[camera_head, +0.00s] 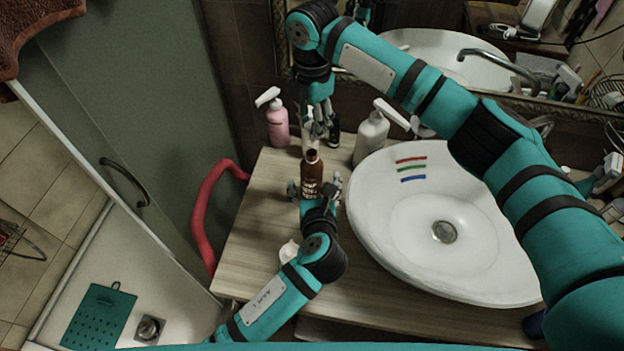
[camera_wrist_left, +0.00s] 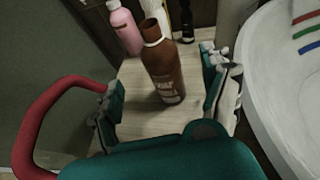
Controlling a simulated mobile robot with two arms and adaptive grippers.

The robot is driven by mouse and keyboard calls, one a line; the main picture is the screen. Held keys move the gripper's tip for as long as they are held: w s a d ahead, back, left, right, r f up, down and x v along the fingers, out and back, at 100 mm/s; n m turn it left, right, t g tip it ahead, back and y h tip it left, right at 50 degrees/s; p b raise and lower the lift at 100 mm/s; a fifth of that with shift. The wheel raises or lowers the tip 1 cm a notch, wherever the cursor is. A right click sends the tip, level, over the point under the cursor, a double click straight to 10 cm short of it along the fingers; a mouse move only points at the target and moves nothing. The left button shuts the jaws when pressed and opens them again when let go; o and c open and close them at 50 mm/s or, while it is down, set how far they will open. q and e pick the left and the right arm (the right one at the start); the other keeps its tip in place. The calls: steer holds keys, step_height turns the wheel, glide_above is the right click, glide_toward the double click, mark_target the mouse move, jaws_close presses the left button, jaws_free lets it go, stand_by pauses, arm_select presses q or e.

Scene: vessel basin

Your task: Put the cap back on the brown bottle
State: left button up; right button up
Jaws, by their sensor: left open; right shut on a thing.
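The brown bottle (camera_head: 312,176) stands upright on the wooden counter, its dark mouth uncovered. It also shows in the left wrist view (camera_wrist_left: 163,68), with a pale ring at its neck. My left gripper (camera_head: 314,188) is open, its fingers on either side of the bottle; in the left wrist view a gap shows on both sides. My right gripper (camera_head: 318,128) points down just above and behind the bottle mouth. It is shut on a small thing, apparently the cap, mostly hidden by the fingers. A pale shape (camera_head: 308,144) shows below its fingertips; I cannot tell whether it is held.
A pink pump bottle (camera_head: 277,126) stands behind left, a white pump bottle (camera_head: 371,138) behind right. A dark bottle (camera_wrist_left: 187,20) stands behind. The white basin (camera_head: 480,270) is close on the right. A small white item (camera_head: 289,251) lies by my left forearm. A red rail (camera_head: 207,205) borders the left.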

mark_target(312, 173)
arm_select(q)
steer(key=x, duration=0.8)
steer(key=shift+w+f, duration=0.15)
steer(key=shift+w, duration=0.2)
arm_select(e)
steer(key=shift+w, duration=0.1)
arm_select(q)
steer(key=shift+c, duration=0.2)
jaws_close()
arm_select(e)
steer(key=shift+f, duration=2.55)
steer(key=shift+f, duration=0.9)
steer(key=shift+f, duration=0.55)
